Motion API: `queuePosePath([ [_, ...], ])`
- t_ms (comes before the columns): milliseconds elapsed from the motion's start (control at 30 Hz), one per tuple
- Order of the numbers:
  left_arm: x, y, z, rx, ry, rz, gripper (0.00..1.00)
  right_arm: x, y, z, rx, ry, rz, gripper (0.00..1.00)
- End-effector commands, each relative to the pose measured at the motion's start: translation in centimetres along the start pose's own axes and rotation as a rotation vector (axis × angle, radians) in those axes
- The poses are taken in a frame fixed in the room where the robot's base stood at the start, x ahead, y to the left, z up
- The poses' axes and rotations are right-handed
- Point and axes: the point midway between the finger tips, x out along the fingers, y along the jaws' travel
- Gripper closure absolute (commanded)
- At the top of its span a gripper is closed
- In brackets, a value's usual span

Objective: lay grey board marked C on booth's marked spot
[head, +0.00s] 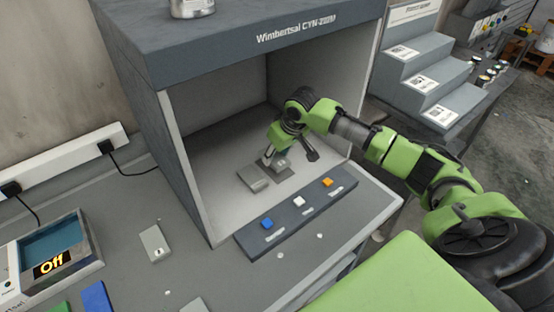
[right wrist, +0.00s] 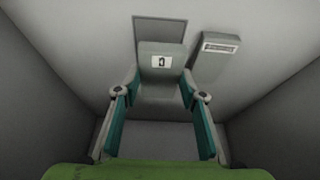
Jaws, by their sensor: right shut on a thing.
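The grey board marked C (right wrist: 161,62) is between the fingers of my right gripper (right wrist: 161,80), which is shut on it. In the head view this gripper (head: 273,158) is inside the open booth (head: 207,165), with the board (head: 281,164) just below it. The marked spot, a darker square (right wrist: 160,27), is partly covered by the board in the right wrist view. It also shows on the booth floor in the head view (head: 286,175). I cannot tell whether the board touches the floor. My left gripper is out of view.
Another grey board with a label (right wrist: 215,55) lies beside the spot. A strip with blue, white and orange buttons (head: 298,213) runs along the booth's front. A small grey board (head: 155,243) lies on the bench, near a device (head: 48,255) reading "Off". Booth walls enclose the gripper.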

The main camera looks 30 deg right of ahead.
Motion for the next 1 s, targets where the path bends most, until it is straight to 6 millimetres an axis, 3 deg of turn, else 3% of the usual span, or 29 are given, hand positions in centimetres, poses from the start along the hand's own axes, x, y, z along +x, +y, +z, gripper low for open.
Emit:
queuePosePath([
  [400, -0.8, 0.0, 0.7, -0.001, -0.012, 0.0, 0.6, 3.7, 0.6, 1.1, -0.001, -0.001, 0.001, 0.84],
  [767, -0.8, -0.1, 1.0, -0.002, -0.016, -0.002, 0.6, 4.1, 0.5, 1.2, -0.001, 0.0, 0.0, 0.84],
  [800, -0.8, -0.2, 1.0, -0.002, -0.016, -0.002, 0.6, 4.1, 0.5, 1.2, -0.001, 0.0, 0.001, 0.52],
  [833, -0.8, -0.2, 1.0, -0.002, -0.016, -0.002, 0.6, 4.1, 0.5, 1.2, -0.001, 0.0, 0.001, 0.46],
  [1000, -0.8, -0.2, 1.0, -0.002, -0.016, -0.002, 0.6, 4.1, 0.6, 1.2, -0.001, 0.0, 0.001, 0.46],
])
